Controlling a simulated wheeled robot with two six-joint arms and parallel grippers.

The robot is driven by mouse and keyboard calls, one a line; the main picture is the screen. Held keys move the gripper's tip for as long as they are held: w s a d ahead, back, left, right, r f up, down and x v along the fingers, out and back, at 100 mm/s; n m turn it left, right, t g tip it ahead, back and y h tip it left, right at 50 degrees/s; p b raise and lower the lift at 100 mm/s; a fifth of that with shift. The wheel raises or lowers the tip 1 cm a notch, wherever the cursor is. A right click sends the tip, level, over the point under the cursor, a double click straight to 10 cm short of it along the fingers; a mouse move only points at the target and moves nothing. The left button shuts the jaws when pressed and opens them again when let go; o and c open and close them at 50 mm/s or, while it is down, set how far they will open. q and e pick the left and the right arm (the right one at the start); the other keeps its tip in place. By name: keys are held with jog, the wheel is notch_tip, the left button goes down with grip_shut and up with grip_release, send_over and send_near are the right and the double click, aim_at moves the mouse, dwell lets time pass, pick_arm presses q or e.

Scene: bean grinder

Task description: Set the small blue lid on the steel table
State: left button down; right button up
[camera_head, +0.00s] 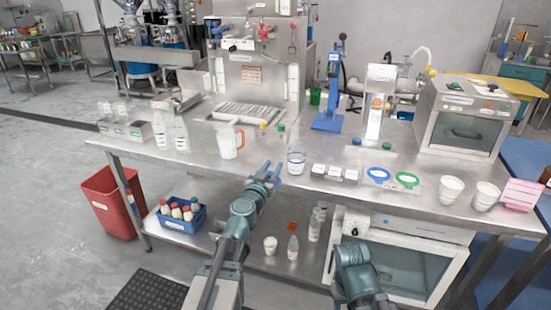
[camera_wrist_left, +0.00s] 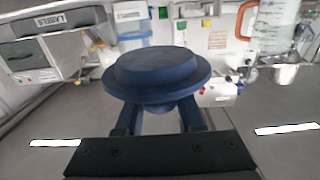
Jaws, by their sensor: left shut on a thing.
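My left gripper (camera_head: 271,172) reaches over the front edge of the steel table (camera_head: 262,150), left of a blue-banded clear beaker (camera_head: 296,162). In the left wrist view the left gripper (camera_wrist_left: 158,119) is shut on the small blue lid (camera_wrist_left: 155,77), a dark blue stepped disc with a wide rim. The fingers grip it below the rim. I cannot make the lid out clearly in the head view, nor tell whether it touches the table. Part of my right arm shows low in the head view; its fingertips cannot be made out.
A jug with an orange handle (camera_head: 229,142) stands left of the left gripper. Small white-topped boxes (camera_head: 335,173), a blue ring (camera_head: 378,174), a green ring (camera_head: 407,180) and white cups (camera_head: 451,189) line the front right. A blue stand (camera_head: 330,118) is behind.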

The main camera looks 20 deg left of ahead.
aim_at(272, 172)
pick_arm(q)
jog(key=s, duration=0.2)
jog(key=shift+s+d+r, duration=0.1)
jog(key=shift+s+d, duration=0.3)
notch_tip(272, 172, up, 18)
jog(key=p, duration=1.8)
jog(key=shift+r+p, duration=0.25)
jog(key=shift+p, duration=0.05)
pick_arm(e)
notch_tip(272, 172, up, 19)
jog(key=shift+s+d+f, duration=0.15)
jog(key=shift+s+d, duration=0.15)
jog(key=shift+d, duration=0.05)
pick_arm(q)
notch_tip(272, 172, down, 19)
jog(key=b, duration=1.8)
jog(key=shift+r+b, duration=0.15)
jog(key=shift+b, duration=0.2)
pick_arm(e)
notch_tip(272, 172, down, 18)
jog(key=shift+f, duration=0.25)
pick_arm(q)
jog(key=shift+r, duration=0.1)
jog(key=shift+w, duration=0.15)
